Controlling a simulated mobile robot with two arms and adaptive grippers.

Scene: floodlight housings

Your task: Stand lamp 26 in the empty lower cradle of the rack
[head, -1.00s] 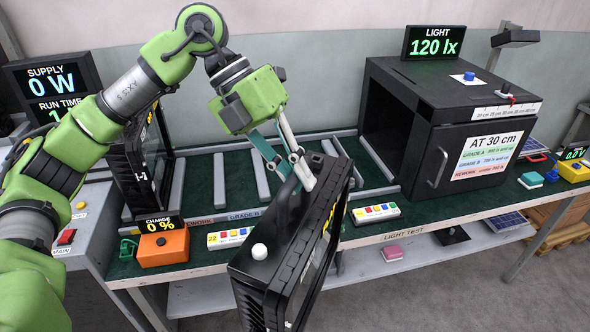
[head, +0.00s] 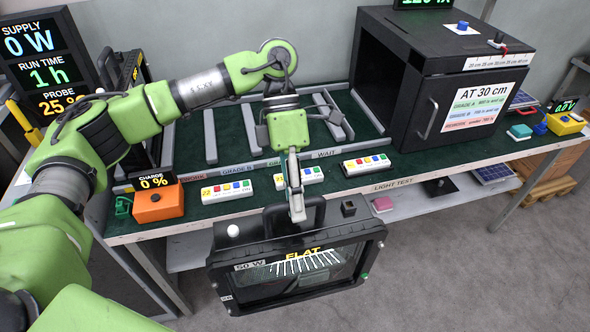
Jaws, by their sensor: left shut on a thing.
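My left gripper (head: 296,200) is shut on the handle of a black floodlight (head: 225,277) in the head view. The lamp hangs upright in front of the bench's front edge, its face towards me. Its face shows "50 W" and a yellow "FLAT". No number 26 can be read on it. My right gripper is not in view.
The green-topped bench (head: 370,189) carries grey rails, several button strips such as one strip (head: 227,190), an orange charger box (head: 158,202) and a black test box (head: 462,78). Another dark lamp (head: 135,70) stands at the left.

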